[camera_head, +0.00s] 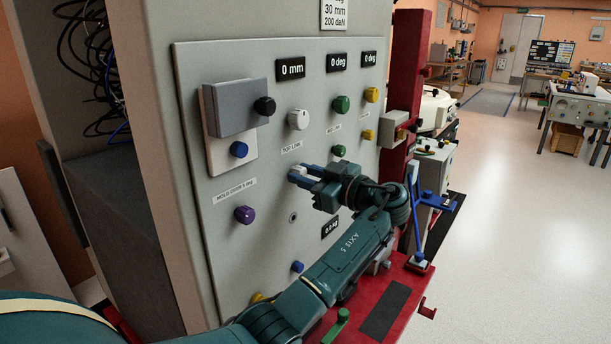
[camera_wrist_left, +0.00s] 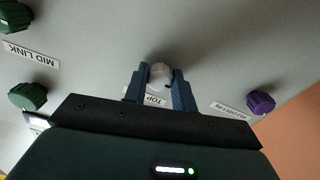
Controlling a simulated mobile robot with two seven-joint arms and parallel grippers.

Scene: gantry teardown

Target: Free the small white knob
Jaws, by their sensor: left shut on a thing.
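The small white knob (camera_wrist_left: 160,72) sits on the grey panel, just below the "TOP LINK" label. It shows in the left wrist view between the two blue fingertips of my left gripper (camera_wrist_left: 160,78), which is shut on it. In the head view the left gripper (camera_head: 301,177) reaches the panel from the right and its fingers mostly hide the knob. A larger white knob (camera_head: 298,119) with a pointer mark sits above the label. My right gripper is not in view.
The panel (camera_head: 225,285) carries a purple knob (camera_head: 244,215), a blue knob (camera_head: 239,149), a black knob (camera_head: 264,106) and green knobs (camera_head: 341,104). A grey box (camera_head: 233,107) juts out at upper left. A red post (camera_head: 405,65) stands right; open floor lies beyond.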

